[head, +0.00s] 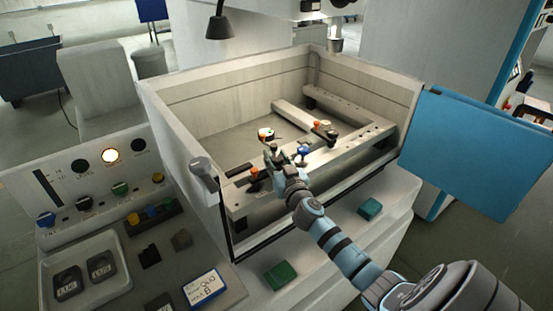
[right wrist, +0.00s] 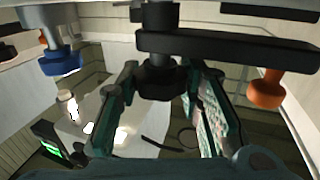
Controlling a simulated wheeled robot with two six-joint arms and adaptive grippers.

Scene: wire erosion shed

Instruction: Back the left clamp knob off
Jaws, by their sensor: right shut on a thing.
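My right gripper (head: 271,152) reaches into the open tank (head: 185,118) and is at the near clamp on the work frame (head: 238,208). In the right wrist view its two fingers are on either side of a black clamp knob (right wrist: 160,82), shut on it. The knob sits under a dark clamp bar (right wrist: 225,44) in that view. An orange knob (right wrist: 265,90) is at the bar's right end; I see an orange knob (head: 253,172) just left of the gripper in the head view. My fingers hide the gripped knob in the head view. My left gripper is not in view.
A blue knob (head: 303,150) is just right of the gripper; it also shows in the wrist view (right wrist: 60,60). The tank walls surround the frame. A control panel (head: 85,185) and tray (head: 118,250) are left.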

